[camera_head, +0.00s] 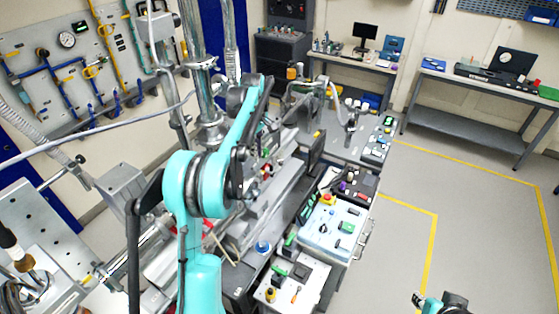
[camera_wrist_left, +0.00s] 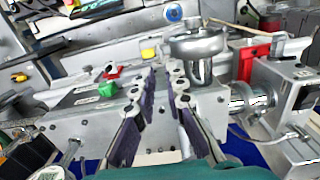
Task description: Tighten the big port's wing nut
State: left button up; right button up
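My left gripper (camera_wrist_left: 163,82) is open in the left wrist view, with its two dark purple fingers apart and nothing between them. A silver flanged round port fitting (camera_wrist_left: 198,48) stands just beyond and right of the fingertips, on a grey metal block. I cannot make out a wing nut on it for certain. A red knob (camera_wrist_left: 113,72) and a green block (camera_wrist_left: 106,90) lie left of the fingers. In the head view, my teal left arm reaches over the beamline, and the links hide much of the port area.
A red bracket (camera_wrist_left: 245,62) and a silver cylinder stand right of the fitting. In the head view, a steel column (camera_head: 205,95) rises behind my arm. A white-topped cart (camera_head: 335,228) with small items stands right of the beamline.

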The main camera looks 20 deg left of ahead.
aim_at(259, 173)
pick_arm(q)
jog(key=shift+f, duration=0.3)
jog(key=shift+d+f+p, duration=0.1)
jog(key=shift+f+p, duration=0.2)
jog(key=shift+f, duration=3.3)
jog(key=shift+c, duration=0.4)
grip_shut()
